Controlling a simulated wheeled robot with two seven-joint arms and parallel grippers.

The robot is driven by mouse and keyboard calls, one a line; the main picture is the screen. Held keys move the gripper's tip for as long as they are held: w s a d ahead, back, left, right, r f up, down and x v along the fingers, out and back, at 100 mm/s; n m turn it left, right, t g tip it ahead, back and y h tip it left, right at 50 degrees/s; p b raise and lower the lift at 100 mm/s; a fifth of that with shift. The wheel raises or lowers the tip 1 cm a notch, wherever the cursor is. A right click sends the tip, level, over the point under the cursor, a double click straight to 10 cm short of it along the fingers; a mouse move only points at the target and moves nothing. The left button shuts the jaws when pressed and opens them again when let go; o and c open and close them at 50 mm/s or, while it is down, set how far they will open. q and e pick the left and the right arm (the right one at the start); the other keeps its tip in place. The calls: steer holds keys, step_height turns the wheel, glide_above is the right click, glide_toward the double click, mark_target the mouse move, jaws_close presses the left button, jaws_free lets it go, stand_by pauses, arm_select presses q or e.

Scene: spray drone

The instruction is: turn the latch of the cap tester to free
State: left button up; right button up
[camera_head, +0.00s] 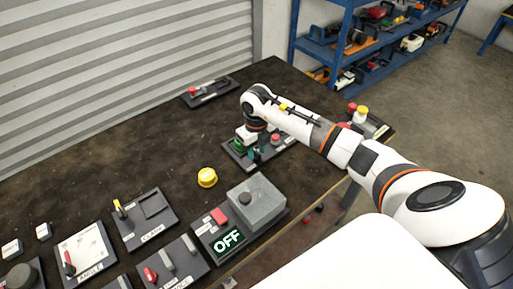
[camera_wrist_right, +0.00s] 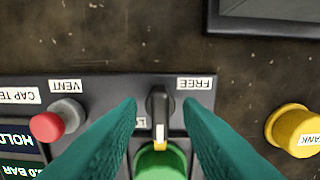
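The cap tester (camera_head: 280,153) is a dark panel on the table, partly hidden by my right arm in the head view; its panel (camera_wrist_right: 105,90) also shows in the wrist view. The latch (camera_wrist_right: 160,108) is a small black lever with a yellow-and-white tip, pointing down in the wrist view over a green round part (camera_wrist_right: 160,163). A FREE label (camera_wrist_right: 195,83) sits to its upper right, and a partly hidden label starting with L is at its lower left. My right gripper (camera_wrist_right: 160,115) is open, its teal fingers on either side of the latch with gaps visible. My left gripper is out of view.
A red vent knob (camera_wrist_right: 47,126) and a display reading HOLD are left of the fingers in the wrist view. A yellow TANK cap (camera_head: 207,177) stands on the table beside the panel. Several other panels, including one reading OFF (camera_head: 229,241), fill the near table.

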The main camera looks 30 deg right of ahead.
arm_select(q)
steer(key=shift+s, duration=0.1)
arm_select(e)
jaws_close()
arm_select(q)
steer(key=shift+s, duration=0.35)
